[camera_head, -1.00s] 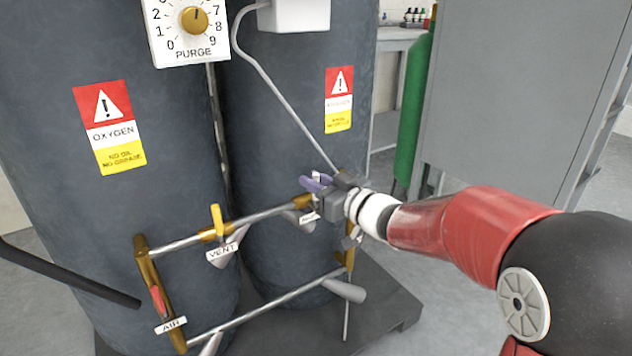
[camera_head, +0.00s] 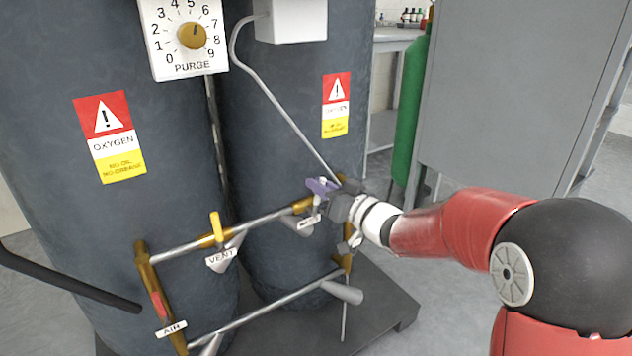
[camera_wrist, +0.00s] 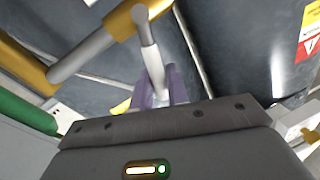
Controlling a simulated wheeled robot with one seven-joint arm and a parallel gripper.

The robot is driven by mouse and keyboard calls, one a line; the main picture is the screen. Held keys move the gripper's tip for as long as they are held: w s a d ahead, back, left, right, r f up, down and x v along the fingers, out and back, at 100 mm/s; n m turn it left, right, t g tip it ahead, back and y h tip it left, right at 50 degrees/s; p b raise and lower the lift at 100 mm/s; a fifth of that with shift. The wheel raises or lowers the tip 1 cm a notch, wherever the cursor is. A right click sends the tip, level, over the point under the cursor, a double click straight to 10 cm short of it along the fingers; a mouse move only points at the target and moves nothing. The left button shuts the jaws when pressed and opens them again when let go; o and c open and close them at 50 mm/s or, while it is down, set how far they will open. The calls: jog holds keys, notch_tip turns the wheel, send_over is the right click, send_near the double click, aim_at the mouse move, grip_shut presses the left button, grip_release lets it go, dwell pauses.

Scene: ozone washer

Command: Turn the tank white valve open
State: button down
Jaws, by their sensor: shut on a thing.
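The white valve handle (camera_wrist: 153,62) is a pale, slim lever on the brass pipe fitting (camera_wrist: 139,14) in the wrist view. My gripper (camera_head: 320,187) is at the upper right end of the pipe frame in the head view, at the smaller-looking right tank (camera_head: 290,130). Its purple fingers are shut on the handle, one on each side of its lower end in the wrist view (camera_wrist: 160,88). In the head view the fingers and the dark gripper body hide most of the handle, so its turn angle is hard to tell.
A yellow vent valve (camera_head: 217,228) and a red air valve (camera_head: 158,305) sit on the same pipe frame to the left. A white purge dial box (camera_head: 183,38) is above. A green cylinder (camera_head: 410,100) and a grey cabinet (camera_head: 500,90) stand behind my arm.

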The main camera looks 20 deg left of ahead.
jog(key=shift+w+d+f+m+t+p, duration=0.35)
jog(key=shift+w+d+f+m, duration=0.15)
jog(key=shift+m, duration=1.1)
jog(key=shift+w+d+f+m+t+p, duration=0.35)
jog(key=shift+w+f+m, duration=0.15)
jog(key=shift+m, duration=1.1)
jog(key=shift+w+d+f+m+t+p, duration=0.35)
jog(key=shift+w+d+f+m, duration=0.15)
jog(key=shift+m, duration=1.1)
jog(key=shift+f, duration=0.1)
jog(key=c, duration=1.4)
grip_release()
jog(key=shift+c, duration=0.2)
